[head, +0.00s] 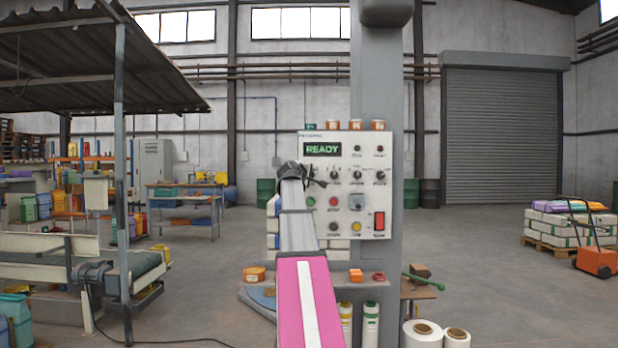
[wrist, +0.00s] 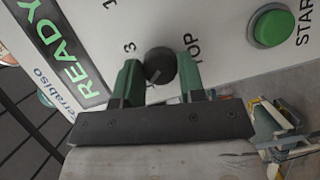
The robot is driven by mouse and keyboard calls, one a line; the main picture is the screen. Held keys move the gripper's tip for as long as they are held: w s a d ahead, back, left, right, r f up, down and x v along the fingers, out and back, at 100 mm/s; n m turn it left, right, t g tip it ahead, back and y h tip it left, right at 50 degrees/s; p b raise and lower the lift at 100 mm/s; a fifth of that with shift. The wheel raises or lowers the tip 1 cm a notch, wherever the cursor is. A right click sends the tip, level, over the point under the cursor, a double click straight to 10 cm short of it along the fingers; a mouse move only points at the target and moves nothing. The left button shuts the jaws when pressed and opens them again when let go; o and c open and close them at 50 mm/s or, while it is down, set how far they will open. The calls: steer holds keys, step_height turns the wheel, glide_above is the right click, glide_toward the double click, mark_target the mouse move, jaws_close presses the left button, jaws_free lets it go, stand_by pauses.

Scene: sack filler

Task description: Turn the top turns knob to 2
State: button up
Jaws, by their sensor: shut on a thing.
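The top turns knob (wrist: 160,66) is a small round black knob on the white control panel (head: 344,222), beside the printed word TOP. The numerals 1 and 3 are readable near it in the wrist view; a 2 is not readable. A faint light mark shows on its face, but I cannot tell which number it points at. My gripper (wrist: 160,58) has its two green fingers on either side of the knob, shut on it. In the head view my gripper (head: 291,172) covers the panel's left part and hides the knob.
The panel has a READY display (head: 323,149), several other knobs, a green START button (wrist: 272,27) and a red switch (head: 379,221). Small orange-labelled jars (head: 378,125) stand on top. A shelf with small orange items (head: 356,275) sits below the panel.

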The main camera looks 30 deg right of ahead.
steer(key=m+y, duration=0.1)
steer(key=m, duration=0.1)
steer(key=m+y, duration=0.2)
steer(key=m, duration=0.1)
steer(key=shift+r, duration=0.15)
stand_by(0.5)
steer(key=o, duration=0.9)
steer(key=v, duration=1.1)
